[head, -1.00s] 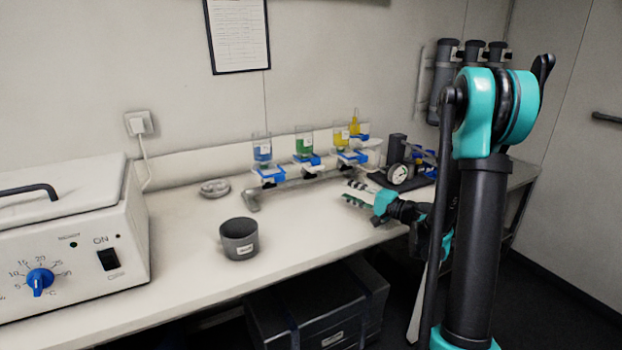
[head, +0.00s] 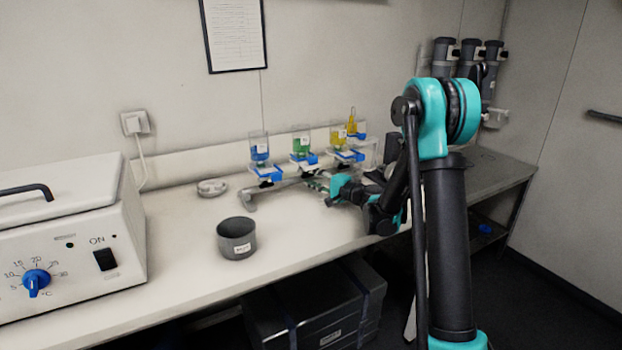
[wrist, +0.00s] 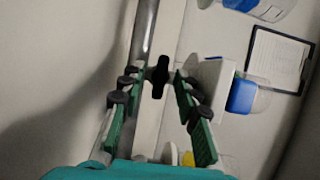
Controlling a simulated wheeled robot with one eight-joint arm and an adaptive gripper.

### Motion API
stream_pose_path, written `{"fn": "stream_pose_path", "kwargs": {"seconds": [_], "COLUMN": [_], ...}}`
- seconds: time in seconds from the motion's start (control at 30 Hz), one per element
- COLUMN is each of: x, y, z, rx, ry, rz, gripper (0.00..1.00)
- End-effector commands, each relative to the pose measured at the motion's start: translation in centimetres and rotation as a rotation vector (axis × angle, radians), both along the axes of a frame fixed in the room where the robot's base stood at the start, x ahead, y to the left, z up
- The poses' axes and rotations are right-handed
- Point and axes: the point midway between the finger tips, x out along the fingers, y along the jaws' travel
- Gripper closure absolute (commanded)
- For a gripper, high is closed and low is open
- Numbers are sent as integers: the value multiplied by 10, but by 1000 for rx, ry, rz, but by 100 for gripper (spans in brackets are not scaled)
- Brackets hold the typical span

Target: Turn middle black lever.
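A metal manifold bar (head: 250,200) on the bench carries blue-and-white holders with a blue (head: 259,148), a green (head: 302,143) and a yellow (head: 337,138) vessel. In the wrist view a black lever (wrist: 159,73) sits on the metal bar (wrist: 146,30). My gripper (wrist: 158,78) is open, with one green-padded finger on each side of this lever. Both fingers look apart from it. In the head view my gripper (head: 318,182) is low in front of the manifold, below and slightly right of the green vessel. The levers are too small or hidden in that view.
A grey cup (head: 237,240) stands on the bench (head: 190,265) in front of the manifold. A white incubator box (head: 75,220) is at the left. A small clear dish (head: 212,187) lies behind the cup. The bench between cup and manifold is clear.

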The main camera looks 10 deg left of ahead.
Motion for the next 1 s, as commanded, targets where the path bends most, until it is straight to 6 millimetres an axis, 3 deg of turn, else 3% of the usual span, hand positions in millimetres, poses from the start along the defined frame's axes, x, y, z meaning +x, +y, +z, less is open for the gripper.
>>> {"fn": "stream_pose_path", "kwargs": {"seconds": [0.23, 0.5, 1.0], "x": [0, 0, 0], "y": [1, 1, 0], "z": [0, 0, 1], "rx": [0, 0, -70], "ry": [0, 0, -47], "rz": [0, 0, 0], "gripper": [68, 100, 100]}}
